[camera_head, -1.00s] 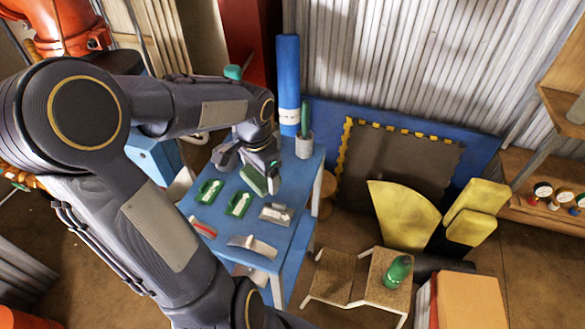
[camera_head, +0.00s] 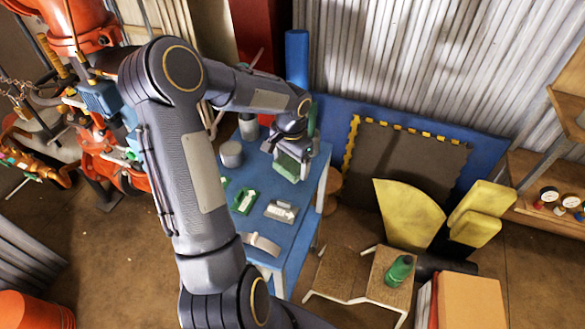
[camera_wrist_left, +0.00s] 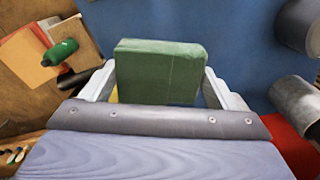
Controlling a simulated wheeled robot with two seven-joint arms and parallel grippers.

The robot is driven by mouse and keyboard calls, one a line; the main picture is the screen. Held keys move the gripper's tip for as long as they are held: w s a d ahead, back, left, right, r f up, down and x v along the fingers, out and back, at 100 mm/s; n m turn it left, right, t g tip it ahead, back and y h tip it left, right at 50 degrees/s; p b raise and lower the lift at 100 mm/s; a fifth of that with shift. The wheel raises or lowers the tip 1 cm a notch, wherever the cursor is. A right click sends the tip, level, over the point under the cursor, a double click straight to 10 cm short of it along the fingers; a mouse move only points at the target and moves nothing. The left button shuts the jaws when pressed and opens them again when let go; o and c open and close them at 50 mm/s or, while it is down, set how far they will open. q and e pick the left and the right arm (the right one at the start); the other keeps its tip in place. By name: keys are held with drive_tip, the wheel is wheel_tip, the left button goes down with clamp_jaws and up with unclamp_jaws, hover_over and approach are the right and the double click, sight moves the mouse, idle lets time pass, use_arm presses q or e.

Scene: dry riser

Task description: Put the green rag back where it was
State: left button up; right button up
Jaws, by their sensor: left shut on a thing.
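The green rag (camera_head: 287,167) is a folded, block-shaped green pad. My left gripper (camera_head: 292,160) is shut on it and holds it over the far right part of the blue table (camera_head: 312,190). In the left wrist view the rag (camera_wrist_left: 160,72) sits between the two pale fingers of the left gripper (camera_wrist_left: 160,88), with blue surface behind it. I cannot tell how high the rag is above the table top. My right gripper is not in view.
On the table are a grey cup (camera_head: 231,154), a green tray (camera_head: 244,201), a grey metal piece (camera_head: 281,211) and a pale curved piece (camera_head: 262,244). A blue cylinder (camera_head: 297,58) stands behind. A green bottle (camera_head: 398,270) is on a stool at right.

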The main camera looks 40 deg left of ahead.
use_arm(q)
drive_tip(key=shift+w+d+f, duration=0.1)
drive_tip(key=shift+w+f, duration=0.2)
drive_tip(key=shift+f, duration=0.3)
wheel_tip(320, 180, down, 3)
drive_tip(key=shift+r, duration=0.1)
drive_tip(key=o, duration=0.8)
wheel_tip(320, 180, up, 12)
drive_tip(key=shift+r, duration=0.1)
wheel_tip(320, 180, up, 4)
drive_tip(key=r+t, duration=0.1)
hover_over(292, 170)
drive_tip(key=s+d, duration=0.2)
drive_tip(key=s+d+n+t+h, duration=0.1)
drive_tip(key=s+d, duration=0.3)
drive_tip(key=s, duration=0.1)
drive_tip(key=s+d+t+h, duration=0.1)
drive_tip(key=s+d+t, duration=0.1)
drive_tip(key=s+d, duration=0.2)
drive_tip(key=s+d+r+n+t+h, duration=0.1)
drive_tip(key=s+d+h, duration=0.1)
drive_tip(key=s+d, duration=0.3)
drive_tip(key=shift+s+n+t, duration=0.3)
drive_tip(key=shift+s+t, duration=0.1)
drive_tip(key=shift+s, duration=0.9)
